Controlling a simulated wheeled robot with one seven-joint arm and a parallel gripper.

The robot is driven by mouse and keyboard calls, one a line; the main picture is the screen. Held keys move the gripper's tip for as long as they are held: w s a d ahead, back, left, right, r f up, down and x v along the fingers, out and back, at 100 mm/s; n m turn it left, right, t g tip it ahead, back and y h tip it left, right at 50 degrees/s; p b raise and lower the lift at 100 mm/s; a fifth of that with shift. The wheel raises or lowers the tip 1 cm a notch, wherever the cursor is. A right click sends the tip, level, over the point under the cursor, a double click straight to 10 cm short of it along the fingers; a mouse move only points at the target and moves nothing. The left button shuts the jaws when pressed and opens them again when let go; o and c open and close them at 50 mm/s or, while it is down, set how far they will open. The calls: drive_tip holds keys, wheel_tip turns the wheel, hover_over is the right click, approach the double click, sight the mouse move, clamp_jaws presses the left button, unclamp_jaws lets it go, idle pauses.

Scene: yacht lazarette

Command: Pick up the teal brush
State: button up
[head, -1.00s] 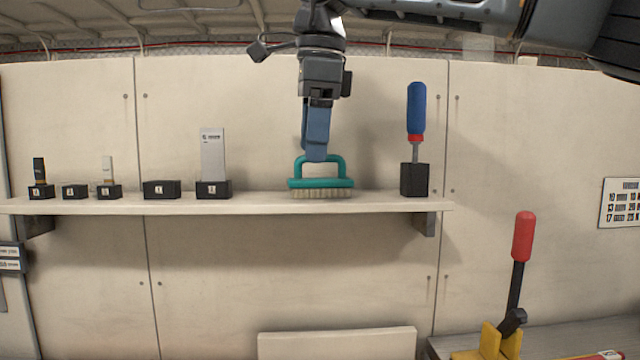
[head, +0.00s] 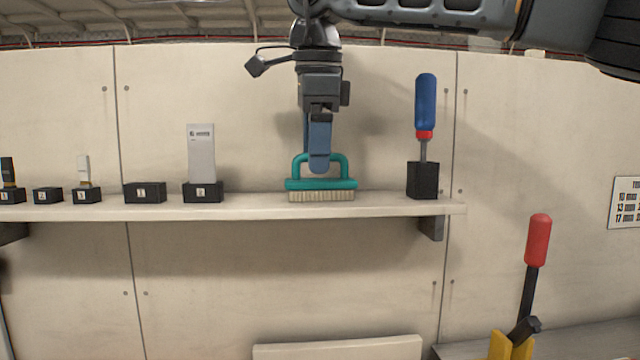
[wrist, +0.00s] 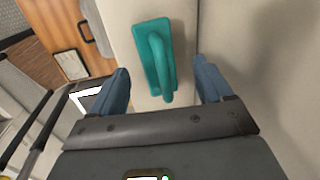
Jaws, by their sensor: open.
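The teal brush (head: 320,184) stands on the shelf, bristles down, with its loop handle up. My gripper (head: 319,170) points down at the brush from above, its blue fingers overlapping the handle in the head view. In the wrist view the brush (wrist: 155,58) lies between the two spread fingers of my gripper (wrist: 163,85), with the handle bar running between them. The fingers are apart, with a gap to the handle on both sides. The head view does not show how deep the fingers reach around the handle.
The shelf (head: 250,211) also holds a blue-handled tool in a black block (head: 423,180) to the right. A grey block in a black holder (head: 202,155) and several small black holders stand to the left. A red-handled lever (head: 538,240) rises at lower right.

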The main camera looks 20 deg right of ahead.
sight(317, 179)
drive_tip(key=f, duration=0.4)
drive_tip(key=shift+w+d, duration=0.15)
drive_tip(key=shift+w, duration=0.05)
drive_tip(key=c, duration=1.2)
drive_tip(key=shift+r, duration=0.15)
drive_tip(key=shift+c, duration=0.3)
wheel_tip(317, 179, up, 10)
drive_tip(key=shift+f, duration=0.1)
clamp_jaws()
drive_tip(key=o, duration=0.6)
unclamp_jaws()
drive_tip(key=c, duration=0.3)
drive_tip(key=shift+f, duration=0.1)
drive_tip(key=shift+c, duration=0.2)
